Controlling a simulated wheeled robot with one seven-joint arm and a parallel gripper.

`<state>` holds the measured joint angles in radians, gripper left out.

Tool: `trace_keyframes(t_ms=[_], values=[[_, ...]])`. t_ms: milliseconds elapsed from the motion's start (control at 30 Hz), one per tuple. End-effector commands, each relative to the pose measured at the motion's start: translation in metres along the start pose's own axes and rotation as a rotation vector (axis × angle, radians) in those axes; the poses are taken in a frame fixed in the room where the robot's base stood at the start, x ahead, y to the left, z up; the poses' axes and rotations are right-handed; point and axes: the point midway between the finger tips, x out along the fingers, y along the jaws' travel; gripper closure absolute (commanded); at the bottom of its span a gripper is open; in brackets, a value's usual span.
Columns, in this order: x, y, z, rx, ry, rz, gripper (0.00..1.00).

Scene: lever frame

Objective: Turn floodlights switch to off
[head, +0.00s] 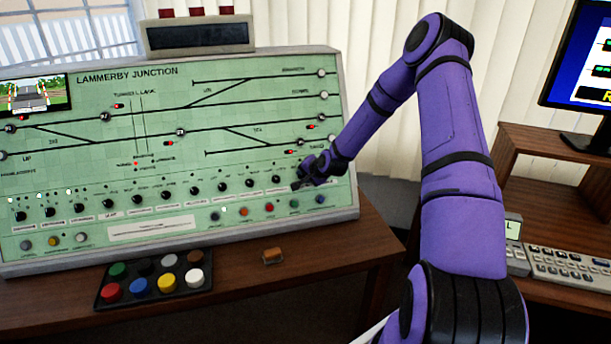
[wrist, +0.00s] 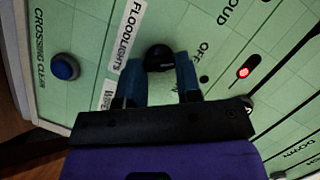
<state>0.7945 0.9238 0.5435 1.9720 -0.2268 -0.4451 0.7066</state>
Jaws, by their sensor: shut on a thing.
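The floodlights switch is a round black knob (wrist: 158,57) on the pale green panel, seen in the wrist view beside a white label (wrist: 127,38) reading FLOODLIGHTS. My gripper (wrist: 160,72) has its two blue fingers on either side of this knob and is shut on it. The word OFF (wrist: 203,57) is printed to the right of the knob in that view. Which way the knob points cannot be told. In the head view my gripper (head: 297,184) is at the right end of the knob row on the control panel (head: 150,190) and hides the switch there.
A blue button (wrist: 65,67) marked CROSSING CLEAR and a lit red lamp (wrist: 243,72) are near my gripper. Several black knobs line the panel to the left. A box of coloured buttons (head: 104,304) and a small orange-brown block (head: 273,256) are on the desk below.

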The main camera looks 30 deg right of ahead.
Motion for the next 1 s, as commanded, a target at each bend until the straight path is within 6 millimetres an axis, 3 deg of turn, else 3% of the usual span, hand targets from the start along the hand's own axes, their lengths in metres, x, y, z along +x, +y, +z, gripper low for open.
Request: trace_keyframes(t_ms=[367,400,500,800,1000], values=[[0.0,0.001,0.0,-0.003,0.0,0.002,0.92],[0.0,0.001,0.0,-0.003,0.0,0.002,0.59],[0.0,0.001,0.0,-0.003,0.0,0.002,0.43],[-0.002,0.0,0.0,-0.002,0.0,0.001,0.43],[-0.027,0.0,-0.001,-0.002,0.001,0.002,0.43]])
